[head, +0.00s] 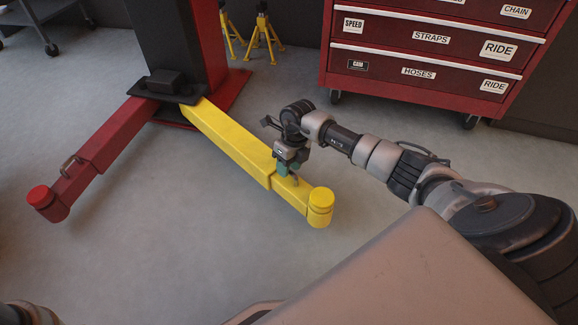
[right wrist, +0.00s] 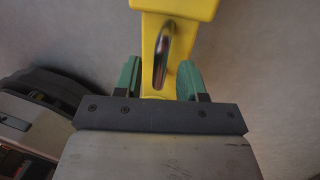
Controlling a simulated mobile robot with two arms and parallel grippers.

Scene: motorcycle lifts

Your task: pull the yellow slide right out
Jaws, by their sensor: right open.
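The yellow slide (head: 297,199) sits in the end of the yellow lift arm (head: 228,142), a short length of it showing, with a round yellow pad (head: 320,205) at its tip. My right gripper (head: 289,172) is over the slide, near the arm's mouth. In the right wrist view its two green fingers (right wrist: 160,80) are apart, one on each side of a metal loop handle (right wrist: 158,66) on the yellow slide (right wrist: 149,30). I cannot tell if either finger touches the handle. In the head view the gripper hides the handle. My left gripper is not in view.
A red lift arm (head: 105,140) with its own handle and pad reaches left from the lift column (head: 183,45). A red tool cabinet (head: 425,65) stands behind on casters. Yellow stands (head: 263,38) are at the back. The grey floor beyond the yellow pad is clear.

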